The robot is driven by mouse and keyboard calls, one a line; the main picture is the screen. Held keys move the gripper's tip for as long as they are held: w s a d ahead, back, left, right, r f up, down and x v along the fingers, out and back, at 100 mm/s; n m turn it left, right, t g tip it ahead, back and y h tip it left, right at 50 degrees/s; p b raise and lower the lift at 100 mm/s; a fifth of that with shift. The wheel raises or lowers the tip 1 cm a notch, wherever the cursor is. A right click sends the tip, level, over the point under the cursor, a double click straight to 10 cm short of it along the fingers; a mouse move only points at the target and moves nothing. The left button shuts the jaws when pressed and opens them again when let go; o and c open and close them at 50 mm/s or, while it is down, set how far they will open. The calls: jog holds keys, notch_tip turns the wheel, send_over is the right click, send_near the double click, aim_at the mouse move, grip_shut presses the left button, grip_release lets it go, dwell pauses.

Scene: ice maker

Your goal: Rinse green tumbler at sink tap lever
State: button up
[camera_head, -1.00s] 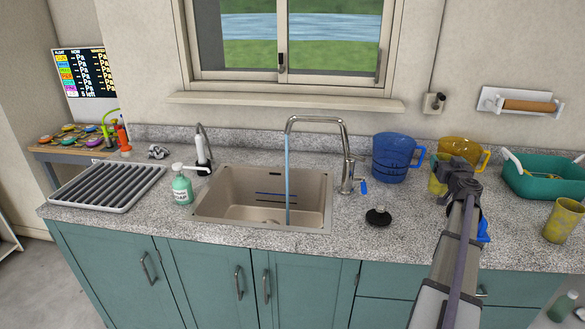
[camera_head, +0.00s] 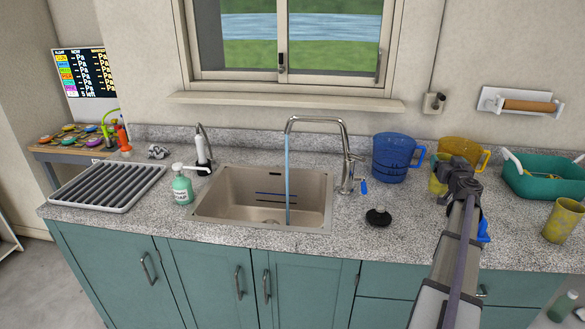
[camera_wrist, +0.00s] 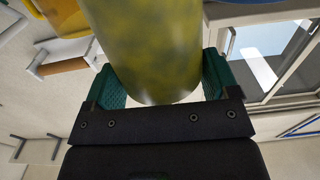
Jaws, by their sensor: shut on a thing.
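My gripper (camera_wrist: 165,92) is shut on a mottled yellow-green tumbler (camera_wrist: 150,45), with one green finger pad on each side of it. In the head view the tumbler (camera_head: 437,185) shows only partly, behind my wrist, at the counter right of the tap. I cannot tell whether it touches the counter. The chrome tap (camera_head: 345,150) arches over the sink (camera_head: 230,205), and a blue stream of water (camera_head: 287,185) runs into the basin. The tap's blue-tipped lever (camera_head: 363,187) is at its right side, left of my gripper.
A blue jug (camera_head: 392,160) stands between the tap and my gripper. An amber jug (camera_head: 458,150) is behind my wrist. A black stopper (camera_head: 378,217) lies on the counter in front. A teal tub (camera_head: 545,180) and another mottled yellow tumbler (camera_head: 563,222) are at right. A soap bottle (camera_head: 182,188) stands left of the sink.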

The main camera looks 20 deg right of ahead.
dwell(0.4)
jog(key=shift+d, duration=0.55)
jog(key=shift+a, duration=0.1)
jog(key=shift+a, duration=0.55)
jog(key=shift+d, duration=0.1)
jog(key=shift+d, duration=0.55)
jog(key=shift+a, duration=0.15)
jog(key=shift+a, duration=0.5)
